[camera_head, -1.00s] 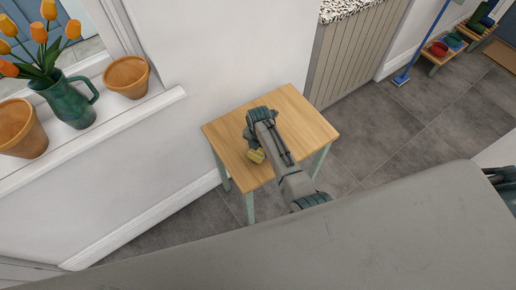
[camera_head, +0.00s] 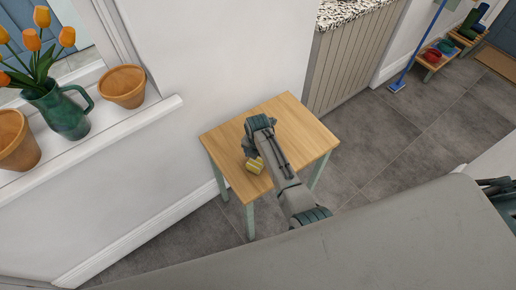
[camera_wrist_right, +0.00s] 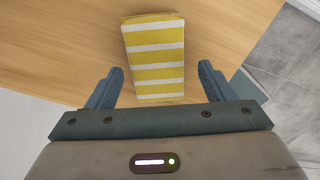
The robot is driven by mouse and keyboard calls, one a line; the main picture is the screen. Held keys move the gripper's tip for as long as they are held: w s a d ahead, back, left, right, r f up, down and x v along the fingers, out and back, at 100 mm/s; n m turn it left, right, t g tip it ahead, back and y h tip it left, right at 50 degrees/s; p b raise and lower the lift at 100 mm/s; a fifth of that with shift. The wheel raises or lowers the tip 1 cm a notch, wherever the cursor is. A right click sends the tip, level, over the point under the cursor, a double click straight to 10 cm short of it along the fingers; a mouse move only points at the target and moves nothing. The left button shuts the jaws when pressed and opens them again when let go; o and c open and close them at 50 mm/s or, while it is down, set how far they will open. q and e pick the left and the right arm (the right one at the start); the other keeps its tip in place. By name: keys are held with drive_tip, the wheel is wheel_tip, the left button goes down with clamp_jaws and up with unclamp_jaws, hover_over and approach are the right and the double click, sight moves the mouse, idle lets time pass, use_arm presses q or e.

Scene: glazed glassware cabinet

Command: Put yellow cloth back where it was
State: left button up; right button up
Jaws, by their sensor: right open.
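The yellow cloth (camera_head: 254,165) lies on the small wooden table (camera_head: 291,122). In the right wrist view the cloth (camera_wrist_right: 154,55) is a folded, yellow and white striped rectangle lying on the wood. My right gripper (camera_wrist_right: 161,67) is open and empty, with its blue-grey fingers apart on either side of the cloth's near end. Most of the cloth extends beyond the fingertips. In the head view my right gripper (camera_head: 250,150) is over the left part of the table, partly hidden by my own arm. My left gripper is not clearly visible.
A windowsill (camera_head: 100,145) at the left holds a green jug (camera_head: 62,110) of orange tulips and terracotta pots (camera_head: 122,86). A white wall stands behind the table. A panelled cabinet (camera_head: 350,60) is behind it to the right. Open grey tiled floor (camera_head: 420,130) lies to the right.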

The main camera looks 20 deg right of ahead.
sight(258, 160)
wheel_tip(258, 160, up, 10)
drive_tip(key=b, duration=0.1)
drive_tip(key=shift+r, duration=0.2)
